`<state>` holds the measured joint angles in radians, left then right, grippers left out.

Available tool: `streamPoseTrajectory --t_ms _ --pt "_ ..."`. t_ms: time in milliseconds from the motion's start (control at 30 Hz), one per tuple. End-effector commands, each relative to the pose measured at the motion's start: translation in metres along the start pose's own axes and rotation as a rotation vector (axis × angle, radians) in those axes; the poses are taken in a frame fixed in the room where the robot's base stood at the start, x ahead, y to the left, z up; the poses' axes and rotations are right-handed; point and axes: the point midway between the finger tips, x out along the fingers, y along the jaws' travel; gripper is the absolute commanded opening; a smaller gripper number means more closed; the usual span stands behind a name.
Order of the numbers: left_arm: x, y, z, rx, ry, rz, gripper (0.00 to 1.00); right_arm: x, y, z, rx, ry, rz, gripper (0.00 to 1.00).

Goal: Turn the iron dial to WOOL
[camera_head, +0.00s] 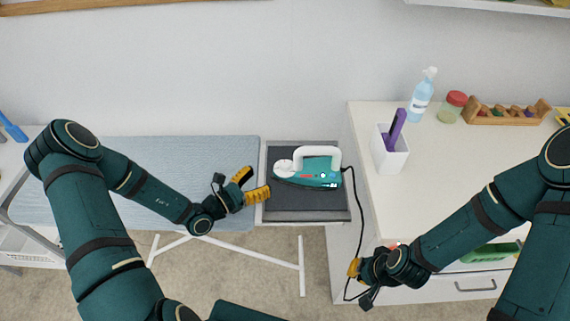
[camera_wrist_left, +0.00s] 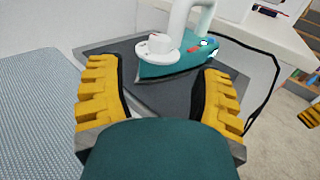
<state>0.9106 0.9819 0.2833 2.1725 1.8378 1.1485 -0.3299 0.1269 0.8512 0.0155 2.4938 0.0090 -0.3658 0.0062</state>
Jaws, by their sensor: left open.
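A teal iron (camera_head: 318,178) with a white handle lies on a dark rest plate (camera_head: 310,213) at the right end of the ironing board. Its white round dial (camera_head: 284,166) sits on the left end of the iron; its markings are too small to read. The dial also shows in the left wrist view (camera_wrist_left: 158,43), ahead of the fingers. My left gripper (camera_head: 250,184) is open and empty, just left of the iron and apart from it. It shows in the left wrist view (camera_wrist_left: 160,95). My right gripper (camera_head: 354,276) is low by the cabinet front, its fingers partly hidden.
The blue ironing board (camera_head: 180,155) stretches left. A black cord (camera_head: 358,220) hangs from the iron's right side. The white cabinet (camera_head: 400,200) at right carries a white holder (camera_head: 391,155), a spray bottle (camera_head: 422,97), a red-lidded jar (camera_head: 452,107) and a wooden rack (camera_head: 508,116).

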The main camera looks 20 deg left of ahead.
Motion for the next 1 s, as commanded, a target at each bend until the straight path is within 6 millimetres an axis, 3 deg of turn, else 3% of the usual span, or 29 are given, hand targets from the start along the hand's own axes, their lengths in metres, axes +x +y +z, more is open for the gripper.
streamPoseTrajectory --t_ms 300,500,967,1000 --pt "0.064 -0.001 -0.001 0.001 -0.002 -0.003 0.66 0.004 0.002 0.002 -0.001 -0.005 -0.001 0.00" --pt "0.091 -0.001 -0.001 0.001 0.000 -0.003 0.66 0.006 0.003 0.003 -0.002 -0.007 -0.001 0.00" --pt "0.103 0.000 0.000 0.000 0.001 -0.001 0.66 0.007 0.003 0.004 -0.002 -0.008 -0.001 0.00" --pt "0.103 0.000 0.000 0.000 0.001 -0.001 0.61 0.007 0.003 0.004 -0.002 -0.008 -0.001 0.00"
